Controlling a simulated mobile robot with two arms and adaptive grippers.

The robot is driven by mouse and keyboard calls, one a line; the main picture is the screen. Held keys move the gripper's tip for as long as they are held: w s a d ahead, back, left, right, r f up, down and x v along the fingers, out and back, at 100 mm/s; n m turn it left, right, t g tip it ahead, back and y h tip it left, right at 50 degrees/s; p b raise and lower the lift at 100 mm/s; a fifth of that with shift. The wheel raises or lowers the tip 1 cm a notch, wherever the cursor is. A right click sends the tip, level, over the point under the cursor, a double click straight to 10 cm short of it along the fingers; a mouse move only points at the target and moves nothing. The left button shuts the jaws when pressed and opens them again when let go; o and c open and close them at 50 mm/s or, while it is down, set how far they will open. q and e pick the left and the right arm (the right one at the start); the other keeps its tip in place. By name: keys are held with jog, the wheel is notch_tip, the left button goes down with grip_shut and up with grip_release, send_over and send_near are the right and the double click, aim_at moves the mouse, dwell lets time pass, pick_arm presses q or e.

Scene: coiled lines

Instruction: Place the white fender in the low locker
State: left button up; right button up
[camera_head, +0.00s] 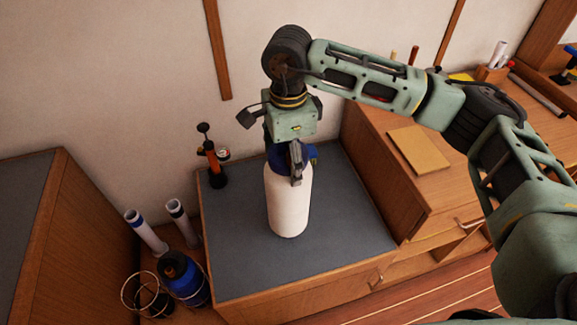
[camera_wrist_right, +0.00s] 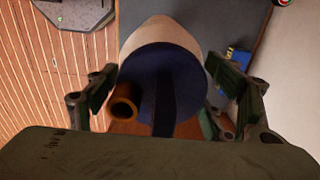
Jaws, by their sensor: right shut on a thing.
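The white fender (camera_head: 289,205) hangs upright below my right gripper (camera_head: 296,165), its blue end at the top. The right gripper is shut on that end. In the right wrist view the fender's blue end (camera_wrist_right: 160,72) fills the space between the two fingers (camera_wrist_right: 155,95), with a brown ring-like piece on it. Below the fender is a low wooden locker (camera_head: 345,252) with a grey top and a small front handle. I cannot tell whether the fender's bottom touches that top. My left gripper is not in view.
An orange and black pump (camera_head: 212,165) with a gauge stands at the locker's back left corner. A taller cabinet (camera_head: 385,175) with a tan board (camera_head: 418,150) stands at right.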

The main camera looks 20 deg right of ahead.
notch_tip(320, 180, down, 4)
jog(key=shift+r+p, duration=0.25)
jog(key=shift+p, duration=0.45)
jog(key=shift+f, duration=0.25)
jog(key=o, duration=2.1)
notch_tip(320, 180, up, 12)
jog(key=b, duration=0.3)
jog(key=shift+r, duration=0.1)
